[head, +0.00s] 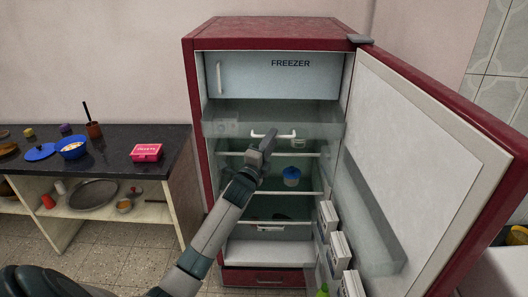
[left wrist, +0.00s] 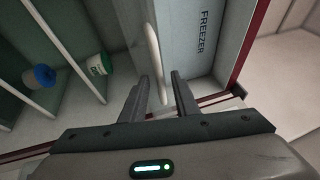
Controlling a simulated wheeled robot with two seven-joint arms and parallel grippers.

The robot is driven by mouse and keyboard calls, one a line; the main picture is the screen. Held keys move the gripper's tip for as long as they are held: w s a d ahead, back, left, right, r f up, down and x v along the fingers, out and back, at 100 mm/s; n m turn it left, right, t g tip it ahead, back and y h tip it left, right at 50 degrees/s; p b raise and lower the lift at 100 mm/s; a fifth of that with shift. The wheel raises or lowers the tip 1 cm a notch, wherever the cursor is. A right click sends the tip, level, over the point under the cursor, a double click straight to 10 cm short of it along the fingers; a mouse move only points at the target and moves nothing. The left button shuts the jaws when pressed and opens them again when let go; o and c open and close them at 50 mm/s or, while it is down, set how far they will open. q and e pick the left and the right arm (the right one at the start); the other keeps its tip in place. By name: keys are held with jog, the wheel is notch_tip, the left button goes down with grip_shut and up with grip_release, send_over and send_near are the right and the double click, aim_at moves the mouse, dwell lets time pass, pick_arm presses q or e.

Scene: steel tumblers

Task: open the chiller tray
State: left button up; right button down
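The chiller tray (head: 225,130) is the clear, pale tray just under the freezer compartment of the open red fridge. Its white bar handle (head: 285,136) runs across the front and also shows in the left wrist view (left wrist: 152,45). My left gripper (head: 269,139) is at the handle, hiding part of it in the head view. In the left wrist view, the two fingers (left wrist: 159,86) stand apart, with the handle bar in line with the gap between them. I cannot tell whether they touch it. My right gripper is in neither view.
The fridge door (head: 420,165) stands wide open at right, with white cartons (head: 340,248) in its racks. A blue-lidded jar (head: 291,177) stands on a lower shelf. The freezer door (head: 270,78) is shut. A dark counter (head: 110,160) is at left.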

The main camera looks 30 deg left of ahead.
pick_arm(q)
jog(key=b+v, duration=0.5)
jog(key=v, duration=1.2)
jog(key=shift+s, duration=0.2)
jog(key=shift+a+f, duration=0.1)
jog(key=shift+f, duration=0.1)
